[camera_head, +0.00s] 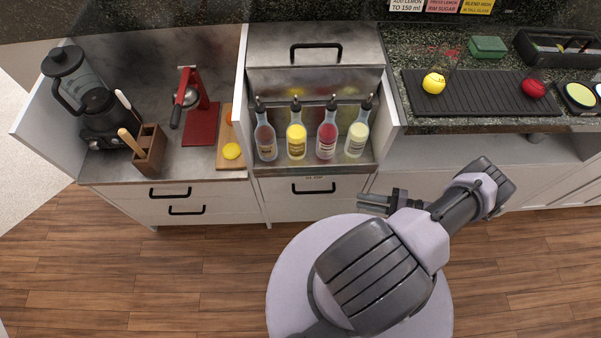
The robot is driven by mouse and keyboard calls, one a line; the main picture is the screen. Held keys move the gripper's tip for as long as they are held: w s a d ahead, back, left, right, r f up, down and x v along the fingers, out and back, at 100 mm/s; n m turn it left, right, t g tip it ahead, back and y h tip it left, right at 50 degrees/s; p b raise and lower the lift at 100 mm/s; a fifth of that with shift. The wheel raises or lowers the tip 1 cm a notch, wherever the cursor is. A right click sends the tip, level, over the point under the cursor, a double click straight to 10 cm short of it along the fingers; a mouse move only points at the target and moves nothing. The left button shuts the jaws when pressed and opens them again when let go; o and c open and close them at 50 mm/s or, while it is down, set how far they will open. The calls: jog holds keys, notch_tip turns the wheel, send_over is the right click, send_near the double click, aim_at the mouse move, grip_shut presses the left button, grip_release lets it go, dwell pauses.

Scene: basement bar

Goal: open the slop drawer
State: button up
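Several drawer fronts with black bar handles are in view, all looking shut. The left cabinet has an upper drawer (125,191) and a lower drawer (140,210). The middle cabinet has one drawer front (283,188) below the bottle rack, with a black handle (314,188). A small label above it is too small to read, so I cannot tell which one is the slop drawer. My gripper (372,203) is to the right of the middle drawer's handle, pointing left and apart from it. Its fingers are too small to show whether they are open.
Several bottles (296,138) stand in the rack above the middle drawer. A blender (92,105), red press (201,118), wooden holder (150,150) and cutting board (232,160) occupy the left counter. A black mat (480,100) lies right. Wood floor (180,260) is clear.

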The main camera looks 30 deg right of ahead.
aim_at(318, 193)
jog(key=b+x, duration=0.2)
jog(key=x, duration=1.5)
jog(key=shift+w+a+f+b, duration=0.1)
jog(key=shift+w+a+b, duration=0.1)
jog(key=shift+b, duration=0.1)
grip_shut()
dwell(0.5)
